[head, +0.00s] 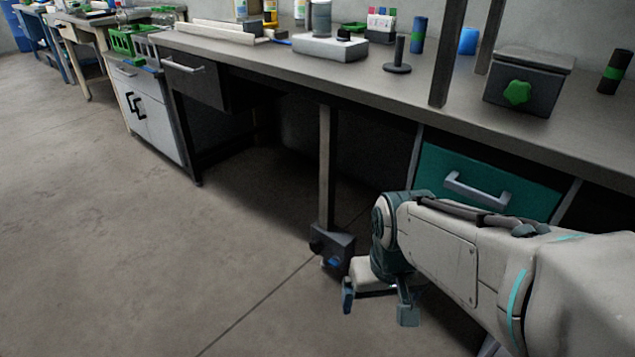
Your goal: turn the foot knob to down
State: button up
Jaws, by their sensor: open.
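A dark box (342,243) sits at the foot of a table leg, near the floor. A small blue part (333,262) shows low on its front, and a dark round part (317,243) shows at its left. One of these may be the foot knob; which one, and which way it points, I cannot tell. My gripper (378,303) is open and empty, low over the floor. It appears in front of and to the right of the box, apart from it. My arm comes in from the right and hides part of the area behind.
A long grey workbench (420,90) runs above, with a grey box bearing a green knob (517,93) at right. A teal drawer (485,175) with a grey handle is under the bench, behind my arm. The floor (150,270) at left is clear.

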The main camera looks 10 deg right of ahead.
aim_at(316, 247)
jog(key=z, duration=0.05)
jog(key=k, duration=0.4)
jog(key=u, duration=0.05)
jog(key=i, duration=1.15)
jog(key=u, duration=0.75)
